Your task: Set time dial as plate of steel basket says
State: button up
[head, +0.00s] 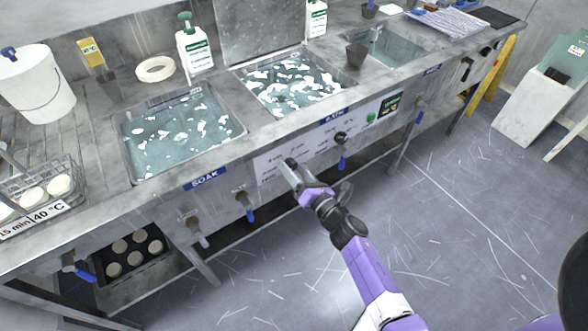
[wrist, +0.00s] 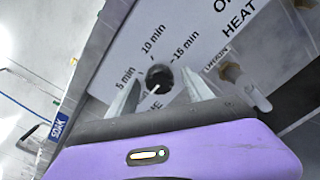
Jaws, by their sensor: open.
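The steel basket (head: 75,171) stands at the left edge of the bench in the head view. Its plate (head: 32,220) reads "15 min 40 °C". The time dial (wrist: 158,75) is a round black knob with a white mark. Its scale shows 5 min at left, 10 min above and 15 min at upper right; the mark points down-left, away from all three. My gripper (wrist: 160,80) is open, one finger on each side of the dial as seen in the wrist view; contact cannot be told.
Another black knob (head: 340,138) sits right of my gripper on the panel, near a green button (head: 370,117) and a green display (head: 391,104). Valves with blue handles (head: 249,213) stick out below the panel. A SOAK basin (head: 130,165) is behind. Floor in front is clear.

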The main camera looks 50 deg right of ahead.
grip_shut()
